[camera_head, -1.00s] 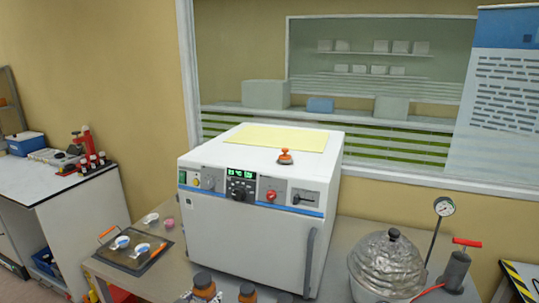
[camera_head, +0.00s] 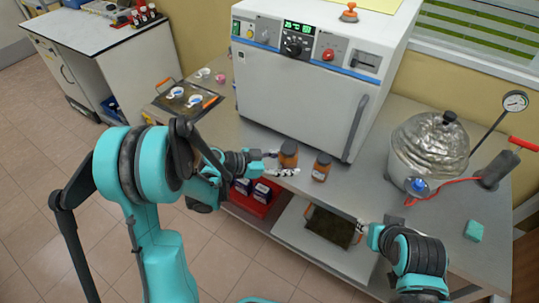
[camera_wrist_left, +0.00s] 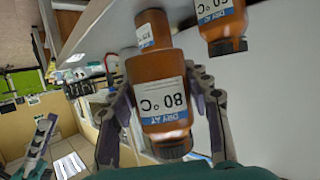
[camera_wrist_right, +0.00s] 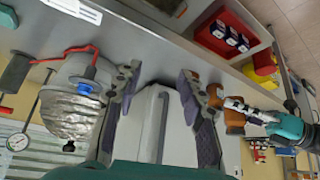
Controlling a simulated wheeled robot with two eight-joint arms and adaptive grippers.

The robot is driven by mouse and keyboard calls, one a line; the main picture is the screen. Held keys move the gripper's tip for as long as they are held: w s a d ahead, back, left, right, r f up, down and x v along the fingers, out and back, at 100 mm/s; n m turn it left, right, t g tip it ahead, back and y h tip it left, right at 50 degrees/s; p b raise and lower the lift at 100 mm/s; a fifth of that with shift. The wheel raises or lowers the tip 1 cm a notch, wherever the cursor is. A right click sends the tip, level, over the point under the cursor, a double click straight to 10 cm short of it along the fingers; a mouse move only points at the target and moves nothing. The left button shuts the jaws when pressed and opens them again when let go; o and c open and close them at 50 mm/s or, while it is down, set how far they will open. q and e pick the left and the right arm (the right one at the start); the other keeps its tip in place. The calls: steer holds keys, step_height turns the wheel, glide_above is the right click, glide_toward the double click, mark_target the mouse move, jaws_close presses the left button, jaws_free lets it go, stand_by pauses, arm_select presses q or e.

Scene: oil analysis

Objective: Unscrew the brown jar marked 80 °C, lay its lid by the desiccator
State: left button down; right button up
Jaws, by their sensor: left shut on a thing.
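The brown jar marked 80 °C (camera_wrist_left: 162,95) is between the fingers of my left gripper (camera_wrist_left: 150,100), which is shut on its body. Its dark lid (camera_wrist_left: 174,149) is on. In the head view this jar (camera_head: 289,153) stands at the oven's front edge, with my left gripper (camera_head: 280,169) at it. My right gripper (camera_wrist_right: 156,82) is open and empty. In the head view it (camera_head: 362,226) is low, before the table's front edge. The desiccator (camera_head: 430,148), a foil-covered dome with a black knob, stands on the right of the table.
Another brown jar (camera_head: 321,168) stands just right of the held one; one marked 60 °C (camera_wrist_left: 220,22) shows in the left wrist view. The white oven (camera_head: 300,90) stands behind. A red hose, gauge (camera_head: 515,101) and pump flank the desiccator. Bare table (camera_head: 385,185) lies between.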

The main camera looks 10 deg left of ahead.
arm_select(q)
steer(key=d+f+m+g, duration=0.1)
steer(key=d+f+m+g+h, duration=0.1)
steer(key=d, duration=0.1)
steer(key=d+m+g, duration=0.1)
steer(key=d+g, duration=0.1)
steer(key=shift+w+f+m+h, duration=0.4)
arm_select(e)
steer(key=shift+o, duration=0.4)
arm_select(q)
steer(key=shift+d+f+g, duration=0.1)
steer(key=shift+d+g, duration=0.05)
steer(key=shift+g, duration=0.15)
arm_select(e)
steer(key=o, duration=0.3)
arm_select(q)
steer(key=shift+d, duration=0.1)
arm_select(e)
steer(key=shift+o, duration=0.2)
step_height(320, 180, up, 8)
steer(key=m+g, duration=0.7)
steer(key=m, duration=1.9)
glide_above(288, 160)
steer(key=w+d, duration=0.3)
steer(key=d, duration=0.1)
step_height(288, 160, down, 8)
steer(key=shift+d, duration=0.2)
steer(key=shift+w, duration=0.1)
